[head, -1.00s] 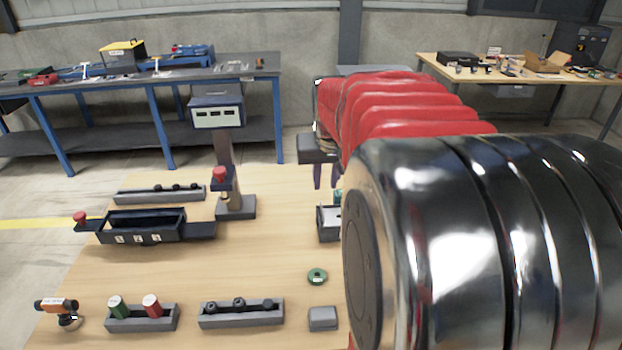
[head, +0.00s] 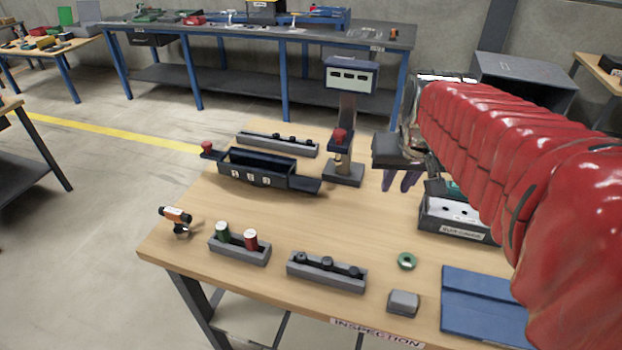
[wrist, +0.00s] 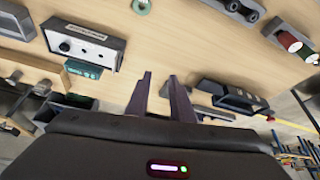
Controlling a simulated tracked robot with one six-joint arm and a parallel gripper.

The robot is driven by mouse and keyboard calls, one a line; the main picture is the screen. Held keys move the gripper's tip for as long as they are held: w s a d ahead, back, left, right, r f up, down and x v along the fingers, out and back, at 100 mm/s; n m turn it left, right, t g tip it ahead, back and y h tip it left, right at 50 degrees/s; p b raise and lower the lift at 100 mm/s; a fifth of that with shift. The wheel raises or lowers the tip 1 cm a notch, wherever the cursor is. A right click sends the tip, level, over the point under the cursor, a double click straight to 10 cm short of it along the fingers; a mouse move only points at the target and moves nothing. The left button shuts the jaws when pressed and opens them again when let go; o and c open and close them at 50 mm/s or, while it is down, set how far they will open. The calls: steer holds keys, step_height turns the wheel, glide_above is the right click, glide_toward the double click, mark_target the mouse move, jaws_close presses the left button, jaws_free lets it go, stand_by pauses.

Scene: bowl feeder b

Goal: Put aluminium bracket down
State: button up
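My gripper (head: 402,180) hangs over the far part of the wooden inspection table, right of the upright gauge stand. In the wrist view its two dark purple fingers (wrist: 161,75) stand apart, with no clear object between them. I cannot make out an aluminium bracket for certain in either view. A small grey block (head: 403,302) lies near the table's front edge, well in front of the gripper; I cannot tell whether it is the bracket. The wooden table (head: 350,222) has bare wood around the gripper.
A gauge stand with display (head: 350,77) and a dark numbered tray (head: 255,171) stand left of the gripper. A labelled grey box (head: 455,213) is at right. A green ring (head: 407,261), blue mat (head: 484,303) and grey holders (head: 327,271) lie in front. The table's middle is clear.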

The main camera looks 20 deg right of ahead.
steer(key=s+a+f+n+y, duration=0.1)
steer(key=s+a+n, duration=0.1)
steer(key=s+a, duration=0.3)
steer(key=s+a+f+n+t, duration=0.1)
steer(key=s+a, duration=0.4)
steer(key=a, duration=0.5)
steer(key=shift+a+f+n+y, duration=0.3)
steer(key=shift+f+n+y, duration=0.1)
steer(key=shift+f+n, duration=0.2)
steer(key=shift+s, duration=0.15)
stand_by(1.0)
